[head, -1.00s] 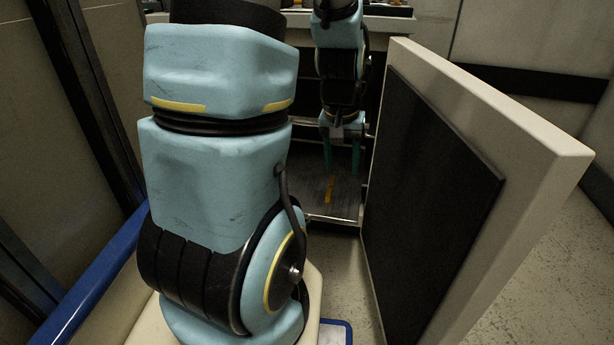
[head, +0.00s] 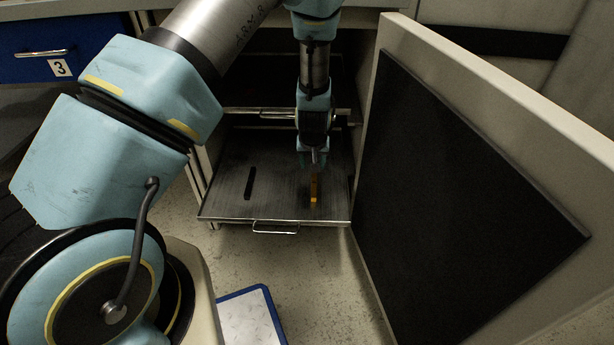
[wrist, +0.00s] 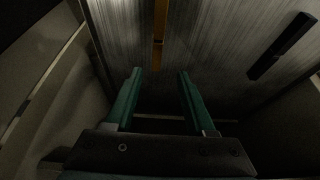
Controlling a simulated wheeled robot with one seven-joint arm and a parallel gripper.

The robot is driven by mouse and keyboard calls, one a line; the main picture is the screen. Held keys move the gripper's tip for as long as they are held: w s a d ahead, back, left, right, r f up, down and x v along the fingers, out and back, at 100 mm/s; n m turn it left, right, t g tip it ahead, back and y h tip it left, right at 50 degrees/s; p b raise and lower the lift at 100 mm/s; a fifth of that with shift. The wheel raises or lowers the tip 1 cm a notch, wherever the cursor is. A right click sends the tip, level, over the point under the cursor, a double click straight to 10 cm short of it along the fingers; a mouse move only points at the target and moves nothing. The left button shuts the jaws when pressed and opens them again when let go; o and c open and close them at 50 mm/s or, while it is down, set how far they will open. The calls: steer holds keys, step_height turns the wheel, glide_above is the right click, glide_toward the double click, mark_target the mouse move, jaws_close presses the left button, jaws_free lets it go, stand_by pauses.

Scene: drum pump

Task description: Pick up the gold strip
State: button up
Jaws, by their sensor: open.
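The gold strip (head: 314,188) lies on the pulled-out metal tray (head: 275,205), towards its right side. In the wrist view the gold strip (wrist: 160,24) runs lengthwise away from the fingers, with its near end close to the gap between them. My gripper (head: 313,160) points down over the tray at the strip's far end in the head view. In the wrist view its green fingers (wrist: 160,72) are apart with nothing between them. How high the fingertips are above the tray is hard to tell.
A black strip (head: 249,183) lies on the tray to the left. The open cabinet door (head: 465,200) stands close on the right. A tray handle (head: 275,228) is at the front. A blue drawer (head: 65,52) is at upper left. A blue-edged white item (head: 250,318) is below.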

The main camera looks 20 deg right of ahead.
mark_target(314, 175)
steer(key=b+x, duration=0.1)
steer(key=x, duration=0.6)
steer(key=shift+s+d+f+b, duration=0.1)
steer(key=shift+d+f+b, duration=0.1)
steer(key=shift+b, duration=0.15)
steer(key=shift+r, duration=0.1)
steer(key=shift+c, duration=0.2)
jaws_close()
